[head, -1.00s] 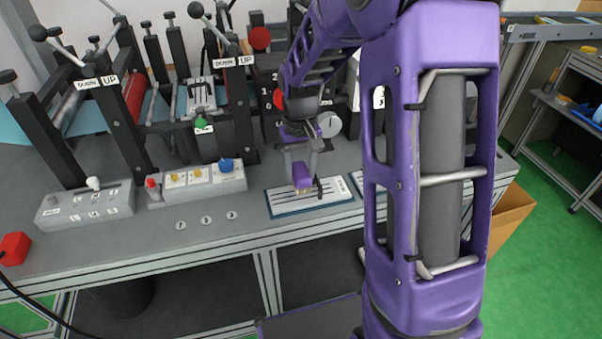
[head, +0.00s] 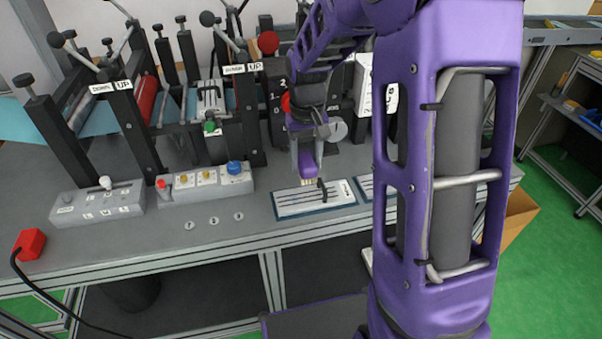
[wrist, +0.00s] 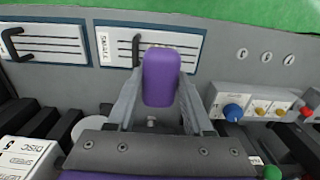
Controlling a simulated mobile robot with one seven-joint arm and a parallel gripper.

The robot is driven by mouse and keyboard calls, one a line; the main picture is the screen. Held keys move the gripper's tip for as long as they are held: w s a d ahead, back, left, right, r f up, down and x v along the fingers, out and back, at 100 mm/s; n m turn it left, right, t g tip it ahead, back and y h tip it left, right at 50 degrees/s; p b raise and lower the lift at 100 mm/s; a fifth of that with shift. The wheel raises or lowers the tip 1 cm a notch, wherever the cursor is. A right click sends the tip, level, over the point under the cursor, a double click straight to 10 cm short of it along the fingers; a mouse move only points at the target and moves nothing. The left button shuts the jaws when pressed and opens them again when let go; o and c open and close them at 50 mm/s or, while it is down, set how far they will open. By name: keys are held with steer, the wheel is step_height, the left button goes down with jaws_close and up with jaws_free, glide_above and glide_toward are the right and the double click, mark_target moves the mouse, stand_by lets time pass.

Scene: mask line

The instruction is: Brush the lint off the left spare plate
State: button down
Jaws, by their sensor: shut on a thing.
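My gripper (head: 308,160) is shut on a brush with a purple handle (head: 308,167). The brush has pale bristles pointing down. The left spare plate (head: 292,208) lies flat on the bench, white with dark lines, a blue border and a black handle. The bristles are over its back part; I cannot tell whether they touch. In the wrist view the brush handle (wrist: 160,77) covers part of this plate (wrist: 185,30), near its black handle. The other spare plate (head: 366,186) is mostly behind my arm; it shows in the wrist view (wrist: 45,42). I cannot make out lint.
A control box with a blue knob (head: 206,182) stands left of the plate. Three round marks (head: 213,219) lie on the bench in front of it. Press posts and rollers (head: 150,99) rise behind. A red box with a cable (head: 31,243) sits far left.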

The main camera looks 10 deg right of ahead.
steer(key=shift+f+b, duration=0.15)
steer(key=shift+b, duration=0.15)
steer(key=shift+f+b, duration=0.15)
steer(key=shift+b, duration=1.05)
